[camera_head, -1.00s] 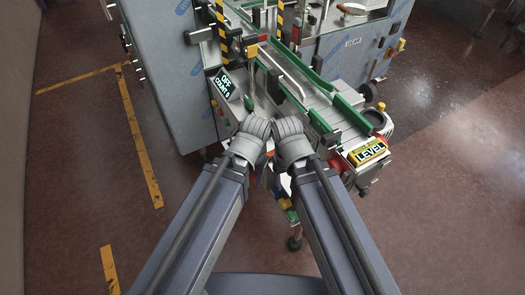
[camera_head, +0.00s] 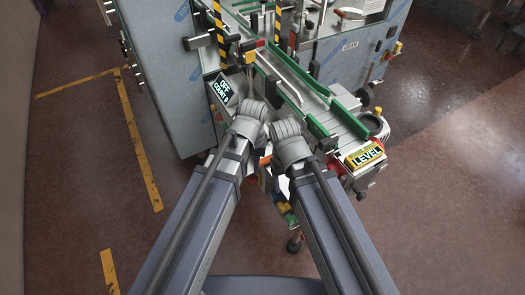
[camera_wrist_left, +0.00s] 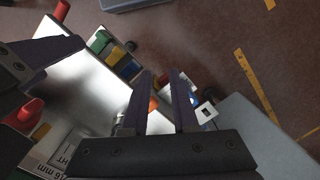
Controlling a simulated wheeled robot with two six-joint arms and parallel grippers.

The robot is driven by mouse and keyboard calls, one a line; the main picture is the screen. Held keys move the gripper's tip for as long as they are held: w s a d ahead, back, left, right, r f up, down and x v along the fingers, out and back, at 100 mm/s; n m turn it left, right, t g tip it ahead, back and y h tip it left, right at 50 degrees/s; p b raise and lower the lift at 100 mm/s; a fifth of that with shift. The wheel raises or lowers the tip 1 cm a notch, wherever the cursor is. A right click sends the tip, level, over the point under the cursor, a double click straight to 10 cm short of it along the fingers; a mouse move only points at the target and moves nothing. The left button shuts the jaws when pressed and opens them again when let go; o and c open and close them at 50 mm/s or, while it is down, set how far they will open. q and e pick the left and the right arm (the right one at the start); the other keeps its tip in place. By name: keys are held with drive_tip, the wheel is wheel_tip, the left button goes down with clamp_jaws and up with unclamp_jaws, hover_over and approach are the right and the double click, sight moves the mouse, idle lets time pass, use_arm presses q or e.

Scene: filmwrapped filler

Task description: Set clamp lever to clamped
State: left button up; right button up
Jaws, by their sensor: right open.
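I cannot tell for sure which part is the clamp lever. A red knob (camera_wrist_left: 30,112) and a red-tipped lever (camera_wrist_left: 62,10) show at the left of the left wrist view. My left gripper (camera_wrist_left: 162,72) has its two dark fingers apart. An orange part (camera_wrist_left: 153,104) shows between them, and I cannot tell whether they touch it. In the head view, my left wrist and my right wrist are close together in front of the machine, and they hide their fingertips. Dark fingers of my right gripper (camera_wrist_left: 40,55) seem to show at the upper left of the left wrist view.
The machine has a green-railed conveyor (camera_head: 345,118), a display panel (camera_head: 222,90) reading OFF and a yellow LEVEL sign (camera_head: 364,157) at its front right. A grey cabinet (camera_head: 168,75) stands at left. The floor at both sides is clear, with yellow tape (camera_head: 142,150) on the left.

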sight(267, 160)
use_arm(q)
drive_tip(key=w+r+n+p, duration=0.1)
drive_tip(key=w+n, duration=0.1)
drive_tip(key=w, duration=0.3)
drive_tip(key=w+r+n+h+p, duration=0.1)
drive_tip(key=w+r+n, duration=0.1)
drive_tip(key=w, duration=0.3)
drive_tip(key=w+a+r+n+g+p, duration=0.1)
drive_tip(key=w+r+n, duration=0.1)
drive_tip(key=w, duration=0.3)
drive_tip(key=shift+n+h, duration=0.4)
drive_tip(key=shift+n, duration=0.1)
clamp_jaws()
drive_tip(key=shift+w+a+p, duration=0.15)
drive_tip(key=shift+w+p, duration=0.15)
use_arm(e)
wheel_tip(267, 160, up, 5)
drive_tip(key=shift+f, duration=0.2)
